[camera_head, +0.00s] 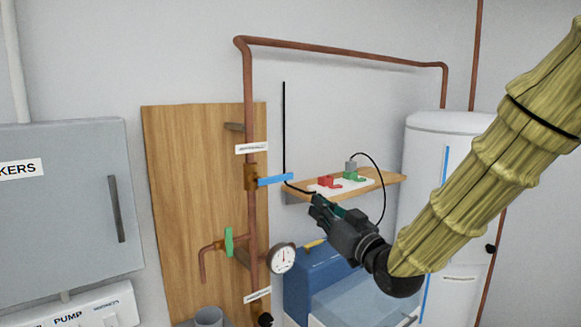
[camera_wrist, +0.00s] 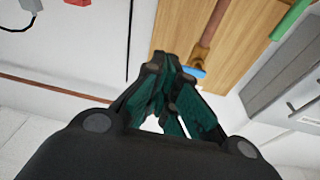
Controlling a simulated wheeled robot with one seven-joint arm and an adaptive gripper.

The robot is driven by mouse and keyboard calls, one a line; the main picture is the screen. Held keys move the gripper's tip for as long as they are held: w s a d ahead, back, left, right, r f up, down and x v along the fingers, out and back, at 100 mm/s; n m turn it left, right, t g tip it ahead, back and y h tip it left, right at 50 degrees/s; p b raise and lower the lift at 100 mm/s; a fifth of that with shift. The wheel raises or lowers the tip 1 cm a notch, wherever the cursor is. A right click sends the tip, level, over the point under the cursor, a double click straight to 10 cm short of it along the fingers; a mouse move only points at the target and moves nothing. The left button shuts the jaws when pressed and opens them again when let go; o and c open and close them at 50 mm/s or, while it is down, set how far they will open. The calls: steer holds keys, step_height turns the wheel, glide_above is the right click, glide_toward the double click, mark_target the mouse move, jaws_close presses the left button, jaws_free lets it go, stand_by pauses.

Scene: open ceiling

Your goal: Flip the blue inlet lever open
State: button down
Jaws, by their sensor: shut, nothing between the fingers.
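The blue inlet lever (camera_head: 275,179) sticks out to the right, nearly level, from a brass valve (camera_head: 251,177) on the vertical copper pipe. In the wrist view the blue lever (camera_wrist: 192,72) shows only in part, just beyond my fingertips, with the rest hidden behind the fingers. My gripper (camera_head: 316,202) is shut and empty, to the right of and a little below the lever's free end in the head view. A gap shows between them there. The shut dark green fingers also show in the wrist view (camera_wrist: 163,62).
A wooden backboard (camera_head: 185,190) carries the pipe, a green lever (camera_head: 229,242) and a pressure gauge (camera_head: 282,258). A wooden shelf (camera_head: 385,182) with red and green items is behind my gripper. A grey cabinet (camera_head: 60,200) stands left, a white tank (camera_head: 425,135) right.

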step_height(320, 180, up, 9)
steer(key=s+a+n+y, duration=0.1)
steer(key=y, duration=0.1)
steer(key=shift+s+n, duration=0.3)
steer(key=shift+p, duration=0.3)
step_height(320, 180, up, 4)
steer(key=f+p, duration=0.1)
steer(key=p, duration=0.4)
glide_above(274, 178)
steer(key=d, duration=0.4)
steer(key=shift+f+p, duration=0.75)
steer(key=shift+f, duration=1.2)
steer(key=shift+w+f, duration=0.1)
